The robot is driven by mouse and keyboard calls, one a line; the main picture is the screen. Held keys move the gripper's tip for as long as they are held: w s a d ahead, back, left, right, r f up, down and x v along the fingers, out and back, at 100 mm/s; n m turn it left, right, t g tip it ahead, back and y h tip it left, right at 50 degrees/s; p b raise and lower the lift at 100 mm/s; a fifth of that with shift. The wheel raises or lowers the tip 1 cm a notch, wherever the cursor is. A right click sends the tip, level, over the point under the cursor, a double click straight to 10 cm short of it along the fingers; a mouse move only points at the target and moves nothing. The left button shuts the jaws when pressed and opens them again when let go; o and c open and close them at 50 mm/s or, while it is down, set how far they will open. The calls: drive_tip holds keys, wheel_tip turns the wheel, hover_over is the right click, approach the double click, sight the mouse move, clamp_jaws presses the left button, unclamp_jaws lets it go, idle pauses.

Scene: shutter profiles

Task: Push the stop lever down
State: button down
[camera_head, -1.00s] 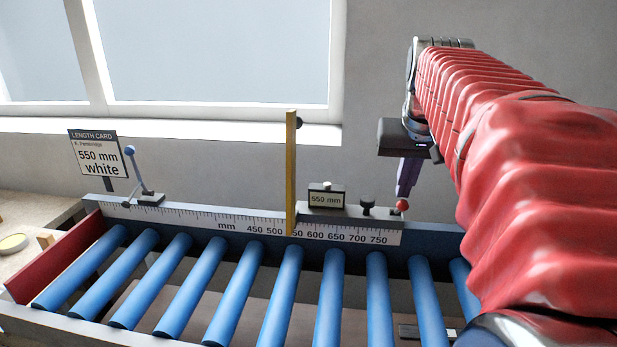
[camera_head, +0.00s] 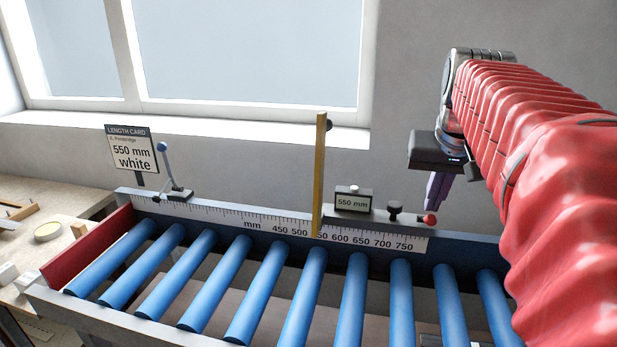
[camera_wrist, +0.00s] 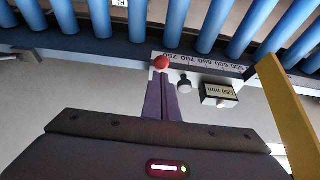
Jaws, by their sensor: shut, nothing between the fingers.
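The lever with a red ball knob (camera_head: 430,219) sits at the right end of the grey stop block (camera_head: 372,213); I take it as the stop lever. Its knob is low, about level with the block. My gripper (camera_head: 433,205) is shut and empty, its purple fingers pointing down just above the red knob. In the wrist view the shut fingers (camera_wrist: 163,80) end right at the red knob (camera_wrist: 161,62). I cannot tell whether they touch it. The yellow stop bar (camera_head: 319,175) stands upright near the 550 mark, left of the block.
A black knob (camera_head: 394,209) and a "550 mm" display (camera_head: 353,200) are close left of the lever. Blue rollers (camera_head: 352,295) run in front. A blue-knobbed lever (camera_head: 165,165) and a length card (camera_head: 131,150) stand at the left. A bench (camera_head: 38,250) holds small items.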

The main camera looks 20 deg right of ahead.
sight(431, 221)
drive_tip(key=shift+s+a+f, duration=0.1)
drive_tip(key=shift+s+f, duration=0.05)
drive_tip(key=shift+f, duration=0.25)
drive_tip(key=shift+s+a+f, duration=0.1)
drive_tip(key=shift+f, duration=0.3)
drive_tip(key=shift+s+a+f, duration=0.15)
drive_tip(key=shift+s+f, duration=0.1)
drive_tip(key=shift+f, duration=0.5)
drive_tip(key=shift+s+a+f, duration=0.15)
drive_tip(key=shift+s+f, duration=0.05)
drive_tip(key=shift+f, duration=0.35)
drive_tip(key=shift+r, duration=4.55)
drive_tip(key=shift+a, duration=0.1)
drive_tip(key=s+a+f+n+t+y, duration=0.1)
drive_tip(key=s+a+f+n, duration=0.2)
drive_tip(key=a+f, duration=0.7)
drive_tip(key=s+a+f+n+y, duration=0.1)
drive_tip(key=s+a+f+n, duration=0.2)
drive_tip(key=a+f, duration=0.8)
drive_tip(key=s+a, duration=0.1)
drive_tip(key=a, duration=0.3)
drive_tip(key=shift+a+n+t+y, duration=0.15)
drive_tip(key=shift+n+t+y, duration=0.15)
drive_tip(key=shift+n+t, duration=0.1)
